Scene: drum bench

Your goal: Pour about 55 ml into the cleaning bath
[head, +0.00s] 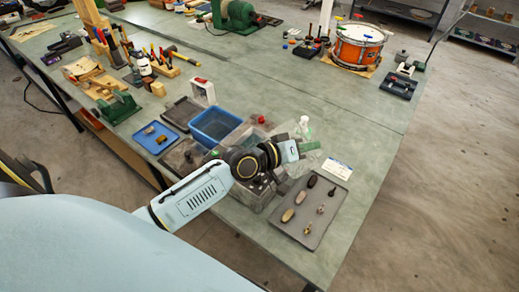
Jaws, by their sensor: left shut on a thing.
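My left gripper (306,147) reaches in from the left over the front of the bench. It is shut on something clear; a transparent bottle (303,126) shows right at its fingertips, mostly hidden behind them. A grey metal box-like tank (257,203) stands under my left wrist and may be the cleaning bath; my arm hides most of its top. A blue open tub (215,123) stands left of the wrist. I cannot tell any liquid level. My right gripper is not in view.
A dark tray (287,228) with several small parts lies at the front right, beside a white card (337,168). A blue tray (155,138) is at the left.

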